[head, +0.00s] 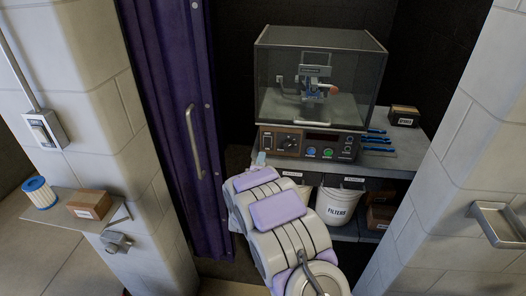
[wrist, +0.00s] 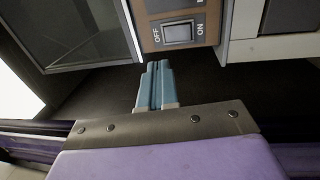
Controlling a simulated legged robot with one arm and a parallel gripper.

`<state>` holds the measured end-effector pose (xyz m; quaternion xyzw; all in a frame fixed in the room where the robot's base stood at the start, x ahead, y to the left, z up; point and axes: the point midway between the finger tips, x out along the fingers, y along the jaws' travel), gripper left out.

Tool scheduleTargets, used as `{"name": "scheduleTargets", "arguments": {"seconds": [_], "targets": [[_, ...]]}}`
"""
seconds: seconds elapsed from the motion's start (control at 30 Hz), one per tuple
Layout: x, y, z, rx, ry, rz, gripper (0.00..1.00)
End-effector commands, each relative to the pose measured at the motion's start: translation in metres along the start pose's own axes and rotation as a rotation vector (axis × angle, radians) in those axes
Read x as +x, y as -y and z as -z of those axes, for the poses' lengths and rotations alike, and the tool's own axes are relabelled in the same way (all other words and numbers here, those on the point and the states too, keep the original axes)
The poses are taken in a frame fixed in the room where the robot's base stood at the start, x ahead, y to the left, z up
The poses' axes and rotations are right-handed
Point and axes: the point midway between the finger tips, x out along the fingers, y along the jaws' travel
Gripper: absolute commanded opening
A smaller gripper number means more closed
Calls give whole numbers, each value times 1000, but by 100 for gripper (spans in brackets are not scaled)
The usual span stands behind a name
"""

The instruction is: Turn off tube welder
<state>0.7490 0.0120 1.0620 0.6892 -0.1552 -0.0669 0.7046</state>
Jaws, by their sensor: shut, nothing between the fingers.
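The tube welder (head: 310,100) is a clear-sided box over a brown control panel (head: 309,143), on a grey shelf in the booth. At the panel's left end is a rocker switch (head: 267,141). In the wrist view the switch (wrist: 178,33) is a grey rocker with OFF printed on its left and ON on its right. Which side is pressed in, I cannot tell. My gripper (wrist: 158,66) has pale blue fingers, shut and empty, with the tips just below and left of the switch, seemingly apart from it. In the head view my gripper (head: 261,158) is small, just below the panel's left end.
Blue-handled tools (head: 377,140) and a brown box (head: 404,116) lie to the right on the shelf. A white FILTERS bucket (head: 337,204) stands below. Block walls flank the booth.

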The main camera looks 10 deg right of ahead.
Motion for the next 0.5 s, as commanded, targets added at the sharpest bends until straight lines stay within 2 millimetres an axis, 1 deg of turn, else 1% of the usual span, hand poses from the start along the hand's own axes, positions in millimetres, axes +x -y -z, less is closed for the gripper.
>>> {"name": "scheduleTargets", "arguments": {"seconds": [0.03,0.2,0.33,0.5], "targets": [[-9,-2,0,-2,0,5,0],[-30,-8,-4,2,1,2,0],[-40,-9,-4,3,2,3,0],[-45,-10,0,1,1,-1,0]]}}
